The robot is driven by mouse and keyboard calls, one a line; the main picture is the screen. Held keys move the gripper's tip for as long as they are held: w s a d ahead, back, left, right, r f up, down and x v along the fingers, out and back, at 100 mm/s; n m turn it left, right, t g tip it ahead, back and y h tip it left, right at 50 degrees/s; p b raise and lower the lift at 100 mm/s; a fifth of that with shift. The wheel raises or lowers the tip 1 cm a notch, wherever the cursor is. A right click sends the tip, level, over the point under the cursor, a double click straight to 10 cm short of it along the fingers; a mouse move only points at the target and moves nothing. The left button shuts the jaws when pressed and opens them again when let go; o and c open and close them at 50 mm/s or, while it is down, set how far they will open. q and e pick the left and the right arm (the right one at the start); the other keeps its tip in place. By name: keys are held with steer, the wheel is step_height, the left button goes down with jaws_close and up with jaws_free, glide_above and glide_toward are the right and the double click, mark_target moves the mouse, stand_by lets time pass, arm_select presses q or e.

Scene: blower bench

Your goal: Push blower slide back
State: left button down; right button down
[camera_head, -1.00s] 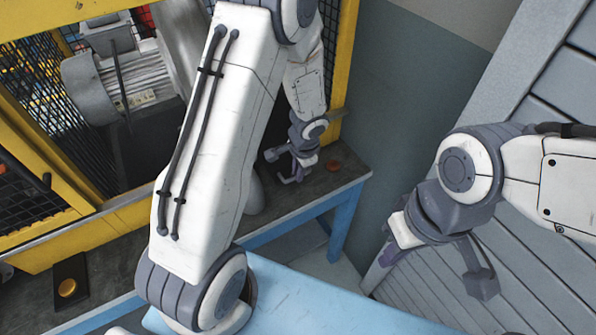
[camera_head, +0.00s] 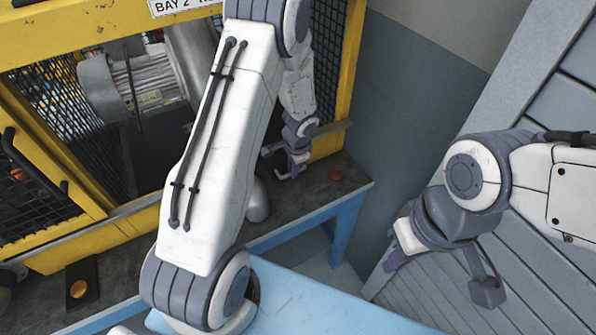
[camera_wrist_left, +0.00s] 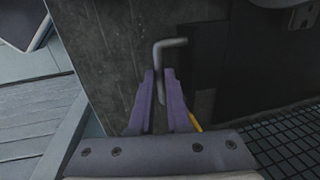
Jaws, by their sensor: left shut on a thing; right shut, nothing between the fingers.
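The blower (camera_head: 135,85), a grey round housing with a ribbed motor body, sits inside the yellow frame at the upper left of the head view. In the left wrist view a bent grey rod handle (camera_wrist_left: 168,43) stands between the purple fingers of my left gripper (camera_wrist_left: 161,80), which is shut on it. The slide itself cannot be told apart. My right gripper (camera_head: 391,262) is shut and empty, off the bench to the right.
The dark bench top (camera_head: 310,200) has blue legs. A red button (camera_head: 336,175) lies to the right of my left gripper. A yellow disc on a dark plate (camera_head: 78,289) is at lower left. Mesh guards and the yellow frame (camera_head: 340,90) enclose the blower. A grey slatted panel (camera_head: 545,130) stands at right.

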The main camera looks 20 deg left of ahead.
arm_select(q)
steer(key=shift+w+a+r, duration=0.2)
steer(key=shift+a, duration=0.05)
steer(key=c, duration=0.9)
jaws_free()
steer(key=shift+a, duration=0.1)
steer(key=shift+f, duration=0.1)
steer(key=shift+d, duration=0.2)
steer(key=r, duration=0.3)
steer(key=s+d+r+p, duration=0.1)
steer(key=r, duration=0.6)
steer(key=shift+s+d+r, duration=0.15)
steer(key=shift+d, duration=0.15)
